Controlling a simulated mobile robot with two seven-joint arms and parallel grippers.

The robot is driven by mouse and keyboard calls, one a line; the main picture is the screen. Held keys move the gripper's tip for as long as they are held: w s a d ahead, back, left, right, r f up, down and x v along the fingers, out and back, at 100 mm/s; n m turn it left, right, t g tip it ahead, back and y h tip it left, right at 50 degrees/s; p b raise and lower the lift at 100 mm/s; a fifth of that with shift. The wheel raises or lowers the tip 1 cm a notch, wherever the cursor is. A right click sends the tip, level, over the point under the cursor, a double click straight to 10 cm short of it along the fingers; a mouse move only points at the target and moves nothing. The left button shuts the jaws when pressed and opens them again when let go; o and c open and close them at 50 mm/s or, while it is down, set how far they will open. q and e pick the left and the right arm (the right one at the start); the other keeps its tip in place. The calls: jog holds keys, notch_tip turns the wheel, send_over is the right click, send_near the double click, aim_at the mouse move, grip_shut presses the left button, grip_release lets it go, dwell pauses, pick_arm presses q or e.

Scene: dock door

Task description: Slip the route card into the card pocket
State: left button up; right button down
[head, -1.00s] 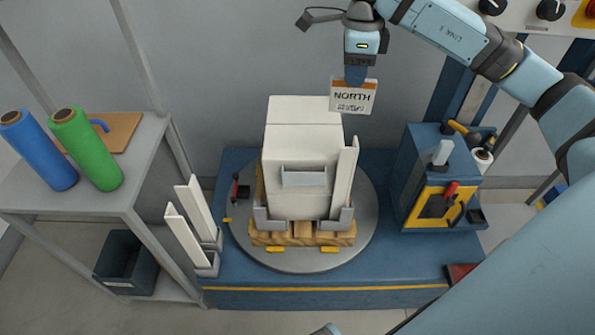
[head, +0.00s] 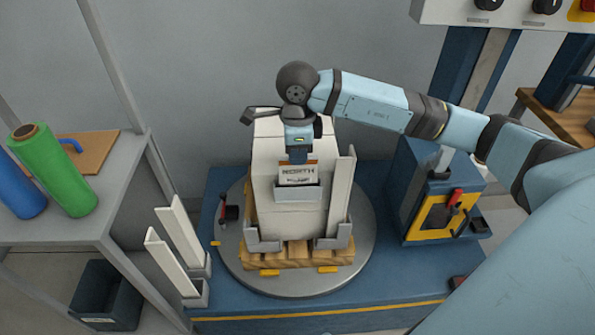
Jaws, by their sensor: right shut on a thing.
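The white route card (head: 298,174), with an orange top strip and the word NORTH, is upright in my right gripper (head: 298,160). The gripper is shut on its top edge. The grey card pocket (head: 298,194) is on the front of the white boxes. The card is directly above the pocket's front lip, and its lower part is out of sight there, seemingly behind the lip. I cannot tell how deep it sits. My left gripper is not in view.
The white box stack (head: 265,190) stands on a wooden pallet (head: 290,256) on a round turntable (head: 364,258). A white corner post (head: 341,192) stands close right of the pocket. A blue cabinet (head: 408,195) is at right; a shelf with green roll (head: 55,170) is at left.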

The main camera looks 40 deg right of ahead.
aim_at(297, 182)
jog(key=shift+f, duration=0.35)
notch_tip(297, 182, down, 3)
jog(key=shift+r+b, duration=0.1)
jog(key=shift+b, duration=0.25)
jog(key=shift+f, duration=0.85)
jog(key=c, duration=1.1)
grip_release()
jog(key=shift+c, duration=0.2)
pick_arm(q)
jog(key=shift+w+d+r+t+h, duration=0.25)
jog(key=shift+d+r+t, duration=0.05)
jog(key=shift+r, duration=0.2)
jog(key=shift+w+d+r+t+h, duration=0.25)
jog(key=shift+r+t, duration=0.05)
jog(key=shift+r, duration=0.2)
